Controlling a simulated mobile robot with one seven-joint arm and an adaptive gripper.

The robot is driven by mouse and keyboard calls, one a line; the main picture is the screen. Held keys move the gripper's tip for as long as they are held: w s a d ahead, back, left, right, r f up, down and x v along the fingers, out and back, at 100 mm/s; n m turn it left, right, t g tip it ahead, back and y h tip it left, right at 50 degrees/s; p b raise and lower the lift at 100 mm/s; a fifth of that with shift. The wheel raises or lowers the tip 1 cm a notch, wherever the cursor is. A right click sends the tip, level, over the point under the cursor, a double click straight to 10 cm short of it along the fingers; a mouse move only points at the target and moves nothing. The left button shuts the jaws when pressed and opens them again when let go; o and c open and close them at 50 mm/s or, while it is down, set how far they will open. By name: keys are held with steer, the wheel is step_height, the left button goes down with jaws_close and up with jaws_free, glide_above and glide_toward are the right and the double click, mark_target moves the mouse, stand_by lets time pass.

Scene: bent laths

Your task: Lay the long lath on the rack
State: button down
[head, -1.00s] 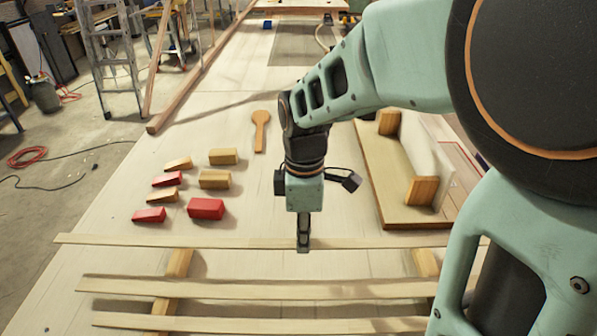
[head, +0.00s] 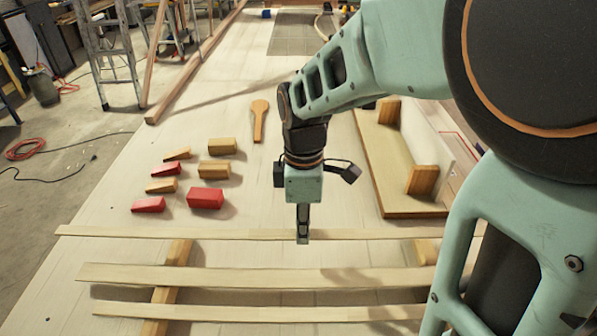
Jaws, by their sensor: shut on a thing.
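My gripper (head: 303,238) points down and is shut on the middle of the farthest lath (head: 150,232), a long thin pale strip running across the view. It looks the longest of the laths in view. Its left end is free; its right end passes towards my arm. Two wooden bars, the left one (head: 178,254) and the right one (head: 425,250), look like the rack. The held lath crosses near their far ends; I cannot tell whether it touches them. A middle lath (head: 230,274) and a near lath (head: 220,310) lie across the bars, their right ends behind my arm.
Several red and tan blocks (head: 206,198) stand beyond the held lath on the left. A wooden paddle (head: 259,120) lies behind them. A board (head: 400,208) with upright wooden blocks and a pale panel sits at the right. The table's left side is mostly clear.

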steer(key=shift+r+p, duration=0.35)
steer(key=shift+r, duration=0.35)
steer(key=shift+f, duration=0.25)
steer(key=shift+d+f+b, duration=0.1)
steer(key=shift+f+b, duration=1.8)
steer(key=shift+f, duration=0.45)
steer(key=shift+f, duration=0.3)
steer(key=c, duration=1.5)
jaws_free()
steer(key=shift+r+p, duration=2.3)
steer(key=shift+r, duration=0.75)
